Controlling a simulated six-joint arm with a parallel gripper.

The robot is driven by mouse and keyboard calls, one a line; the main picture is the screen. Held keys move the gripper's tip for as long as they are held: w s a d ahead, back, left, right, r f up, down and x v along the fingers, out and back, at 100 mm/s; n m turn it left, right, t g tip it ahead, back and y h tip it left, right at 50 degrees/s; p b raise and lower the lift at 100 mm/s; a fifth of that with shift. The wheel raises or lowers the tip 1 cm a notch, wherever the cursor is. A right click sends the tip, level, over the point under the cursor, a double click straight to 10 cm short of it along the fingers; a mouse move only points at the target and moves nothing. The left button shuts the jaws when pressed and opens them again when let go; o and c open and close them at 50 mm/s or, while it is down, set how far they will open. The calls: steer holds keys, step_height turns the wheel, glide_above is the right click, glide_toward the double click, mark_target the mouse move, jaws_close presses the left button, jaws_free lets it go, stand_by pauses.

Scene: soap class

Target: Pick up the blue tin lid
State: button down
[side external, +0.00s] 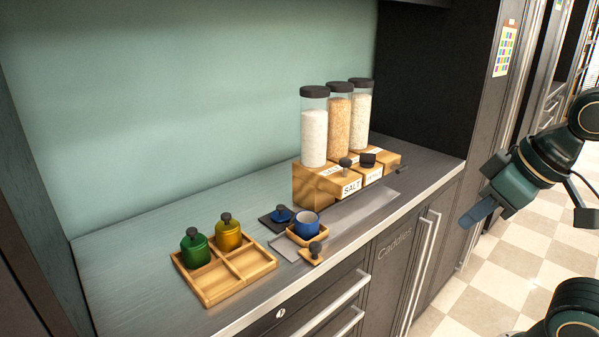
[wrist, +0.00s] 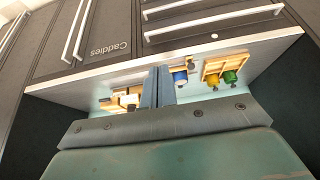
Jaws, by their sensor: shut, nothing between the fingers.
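The blue tin lid (side external: 281,215) has a dark knob and lies on a small dark pad (side external: 268,221) on the counter, behind and left of the open blue tin (side external: 305,227). The tin sits in a small wooden holder (side external: 290,236); it also shows in the wrist view (wrist: 180,78). I cannot make out the lid in the wrist view. My gripper (side external: 470,222) is shut and empty, out in front of the counter at the right, well apart from the lid. Its closed fingers (wrist: 158,86) show in the wrist view.
A wooden tray (side external: 208,297) holds a green tin (side external: 195,250) and a yellow tin (side external: 228,236), both lidded. A wooden piece with a knob (side external: 315,255) lies in front of the blue tin. Tall jars (side external: 314,137) stand behind on wooden boxes.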

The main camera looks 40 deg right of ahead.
steer(key=c, duration=0.6)
jaws_free()
steer(key=shift+w, duration=0.1)
steer(key=w+a+r+n, duration=0.1)
steer(key=w+r, duration=0.1)
steer(key=w, duration=0.8)
steer(key=w+r+n, duration=0.1)
steer(key=w+r, duration=0.1)
steer(key=w, duration=0.7)
steer(key=n+g+y, duration=0.1)
steer(key=n+y, duration=0.1)
steer(key=n, duration=0.1)
glide_toward(281, 206)
steer(key=shift+m, duration=0.3)
steer(key=shift+x, duration=2.45)
steer(key=shift+w+a+g, duration=0.15)
steer(key=shift+g, duration=0.15)
